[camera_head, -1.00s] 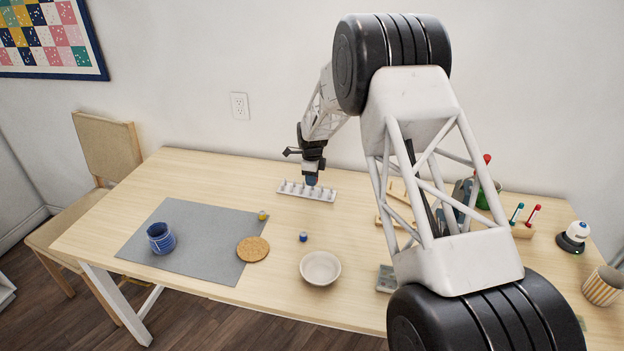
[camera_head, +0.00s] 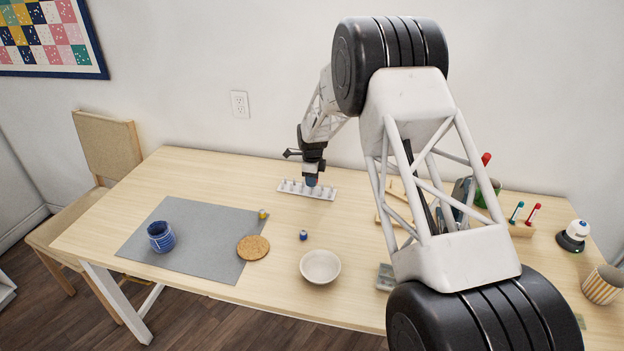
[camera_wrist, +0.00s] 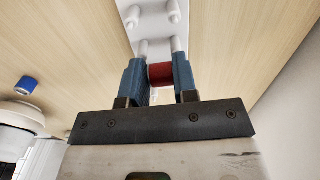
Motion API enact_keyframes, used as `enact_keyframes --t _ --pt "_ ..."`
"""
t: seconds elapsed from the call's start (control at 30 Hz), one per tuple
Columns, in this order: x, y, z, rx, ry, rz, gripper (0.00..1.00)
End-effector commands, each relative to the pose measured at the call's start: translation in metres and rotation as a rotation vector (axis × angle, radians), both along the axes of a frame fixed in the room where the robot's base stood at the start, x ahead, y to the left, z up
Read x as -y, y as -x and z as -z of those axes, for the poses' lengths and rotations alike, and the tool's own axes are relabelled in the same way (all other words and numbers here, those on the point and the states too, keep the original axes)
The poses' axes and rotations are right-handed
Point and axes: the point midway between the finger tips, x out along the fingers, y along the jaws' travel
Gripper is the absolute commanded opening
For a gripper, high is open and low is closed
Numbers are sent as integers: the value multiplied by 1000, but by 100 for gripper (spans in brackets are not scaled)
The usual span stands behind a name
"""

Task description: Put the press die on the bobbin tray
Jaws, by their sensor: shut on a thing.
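The bobbin tray (camera_head: 330,194), a pale strip with several upright pegs, lies at the back middle of the table. It also shows in the wrist view (camera_wrist: 152,28), running under the fingers. My gripper (camera_head: 312,183) is low over the tray, pointing down. In the wrist view its blue fingers (camera_wrist: 160,78) are shut on a short red cylinder (camera_wrist: 160,73), close to the pegs. I cannot tell surely that this cylinder is the press die, nor whether it touches the tray. The fingers hide it in the head view.
A small blue cylinder (camera_head: 304,235), a cream bowl (camera_head: 320,267) and a cork coaster (camera_head: 253,248) are in front. A blue cup (camera_head: 161,236) and a small yellow item (camera_head: 262,214) are on the grey mat (camera_head: 200,255). A grey block (camera_head: 385,277) is partly behind my arm.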

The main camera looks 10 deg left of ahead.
Motion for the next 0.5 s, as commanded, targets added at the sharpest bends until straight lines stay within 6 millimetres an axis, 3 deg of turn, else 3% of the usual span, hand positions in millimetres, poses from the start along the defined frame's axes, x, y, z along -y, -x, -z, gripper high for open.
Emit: enact_keyframes --t 0.03,0.07,0.2,0.5 --pt "0 1 3 -3 1 0 0" --pt "0 1 3 -3 1 0 29" --pt "1 1 4 -4 2 0 50" --pt "1 2 5 -6 3 0 53"
